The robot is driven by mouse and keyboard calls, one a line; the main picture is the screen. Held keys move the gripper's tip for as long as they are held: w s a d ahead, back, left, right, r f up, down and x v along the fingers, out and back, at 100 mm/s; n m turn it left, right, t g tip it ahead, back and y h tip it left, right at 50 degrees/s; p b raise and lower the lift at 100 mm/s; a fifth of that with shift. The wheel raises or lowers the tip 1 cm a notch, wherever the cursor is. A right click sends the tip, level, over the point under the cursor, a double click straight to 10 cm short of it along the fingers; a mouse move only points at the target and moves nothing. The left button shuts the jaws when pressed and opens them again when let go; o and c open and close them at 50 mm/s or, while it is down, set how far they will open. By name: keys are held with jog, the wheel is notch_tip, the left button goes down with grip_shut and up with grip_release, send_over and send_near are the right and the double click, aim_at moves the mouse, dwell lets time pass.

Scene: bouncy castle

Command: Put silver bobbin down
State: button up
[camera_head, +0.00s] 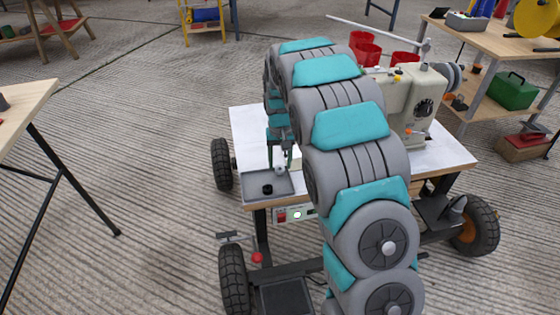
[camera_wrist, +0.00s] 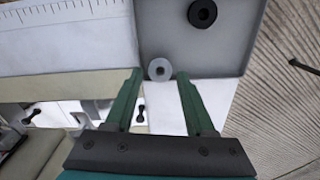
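The silver bobbin (camera_wrist: 160,69) is a small pale disc with a dark centre hole. In the wrist view it lies between and just past my fingertips, with a gap on each side, over the near edge of the grey tray (camera_wrist: 222,48). In the head view the bobbin (camera_head: 280,169) shows just below my gripper (camera_head: 280,158), at the back part of the tray (camera_head: 286,187). My gripper (camera_wrist: 159,76) is open, its two green fingers apart. Whether the bobbin touches the tray floor is hard to tell.
A black bobbin (camera_wrist: 202,13) lies in the same tray. The tray sits at the front left corner of a white-topped wheeled table (camera_head: 448,152) with a cream sewing machine (camera_head: 402,95). Red cups (camera_head: 368,53) stand behind. A wooden table (camera_head: 20,105) is at left.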

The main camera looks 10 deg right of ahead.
jog(key=shift+o, duration=0.8)
